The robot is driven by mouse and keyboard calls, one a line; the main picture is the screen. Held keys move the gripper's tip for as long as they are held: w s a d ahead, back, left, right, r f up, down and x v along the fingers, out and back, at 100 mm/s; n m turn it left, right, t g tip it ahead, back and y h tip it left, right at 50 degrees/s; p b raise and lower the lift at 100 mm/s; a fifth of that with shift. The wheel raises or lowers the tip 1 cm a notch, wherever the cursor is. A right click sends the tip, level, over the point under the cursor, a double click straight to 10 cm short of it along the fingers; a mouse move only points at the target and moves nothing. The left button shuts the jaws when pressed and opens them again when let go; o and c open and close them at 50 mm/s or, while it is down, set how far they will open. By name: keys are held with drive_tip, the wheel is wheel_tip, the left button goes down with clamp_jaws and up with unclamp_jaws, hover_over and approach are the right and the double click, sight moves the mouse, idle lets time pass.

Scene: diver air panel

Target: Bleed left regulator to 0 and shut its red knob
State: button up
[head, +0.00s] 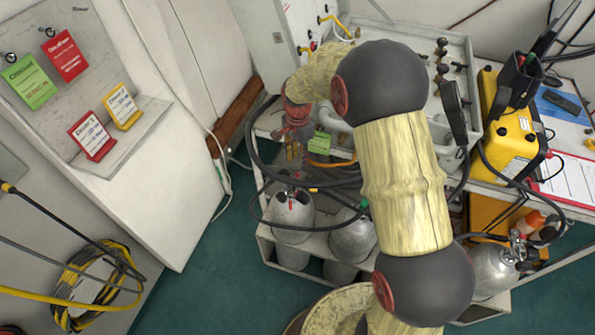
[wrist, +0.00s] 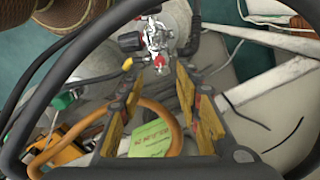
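In the head view the left grey cylinder (head: 291,217) stands upright in a rack, with small fittings on top, partly crossed by black hoses. My gripper (head: 297,150) hangs above these fittings, small and dark there. In the wrist view my gripper (wrist: 158,88) is open, its yellow-padded fingers apart and nothing seen held between them. A silver regulator (wrist: 154,38) with a small red knob (wrist: 160,62) lies just beyond the fingertips, roughly centred between them. A black round part (wrist: 130,41) sits at its left. I cannot read any gauge or tell the knob's position.
Another cylinder (head: 352,240) stands to the right, and one more (head: 492,270) stands far right. Black hoses loop around the gripper. An orange hose (wrist: 165,112) and a green tag (wrist: 156,144) show between the fingers. The panel (head: 455,55) is behind my arm.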

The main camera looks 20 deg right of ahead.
sight(298, 174)
wheel_tip(298, 174, down, 8)
drive_tip(key=b, duration=0.2)
drive_tip(key=shift+r+b, duration=0.1)
drive_tip(key=shift+b, duration=0.3)
drive_tip(key=c, duration=0.3)
clamp_jaws()
